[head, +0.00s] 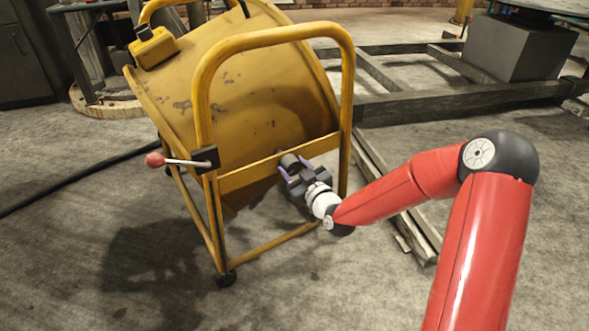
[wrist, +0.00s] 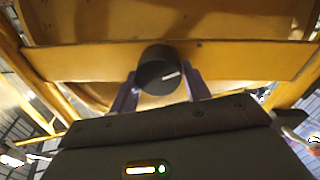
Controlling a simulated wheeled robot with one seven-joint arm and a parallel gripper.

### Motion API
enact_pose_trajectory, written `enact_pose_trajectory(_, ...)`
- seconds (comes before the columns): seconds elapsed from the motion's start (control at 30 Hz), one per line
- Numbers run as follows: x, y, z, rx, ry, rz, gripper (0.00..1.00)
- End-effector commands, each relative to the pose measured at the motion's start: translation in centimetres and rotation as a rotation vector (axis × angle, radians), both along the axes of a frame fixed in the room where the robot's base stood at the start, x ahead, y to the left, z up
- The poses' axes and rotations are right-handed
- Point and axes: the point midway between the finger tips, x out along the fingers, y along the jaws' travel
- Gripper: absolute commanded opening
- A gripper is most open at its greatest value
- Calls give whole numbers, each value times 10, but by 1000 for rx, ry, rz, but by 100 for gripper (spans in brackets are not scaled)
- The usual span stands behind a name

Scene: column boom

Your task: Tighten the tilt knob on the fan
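The yellow drum fan (head: 240,95) stands tilted in a yellow tubular frame. Its dark round tilt knob (head: 290,161) sits on the yellow crossbar at the frame's right side. In the wrist view the knob (wrist: 158,70) faces me, with a white mark pointing right and slightly up. My gripper (head: 296,167) is at the knob, its two purple fingers apart. In the wrist view the fingers (wrist: 163,84) stand on either side of the knob, close to its edges. I see no clear grip on it; whether a fingertip touches is hard to tell.
A lever with a red ball end (head: 155,160) sticks out left from the frame. A yellow box (head: 154,47) sits on the drum. Dark beams (head: 460,101) and a grey block (head: 518,46) lie behind at right. A black cable crosses the floor at left. The front floor is clear.

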Motion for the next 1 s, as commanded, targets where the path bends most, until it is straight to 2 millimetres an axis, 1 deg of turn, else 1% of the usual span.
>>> enact_pose_trajectory(0.03,0,0,0,0,0,0,27)
enact_pose_trajectory(0.07,0,0,0,0,0,0,24)
enact_pose_trajectory(0.27,0,0,0,11,8,0,24)
enact_pose_trajectory(0.47,0,0,0,68,49,0,24)
enact_pose_trajectory(0.67,0,-1,0,184,130,1,24)
enact_pose_trajectory(1.0,1,-2,0,447,316,-1,24)
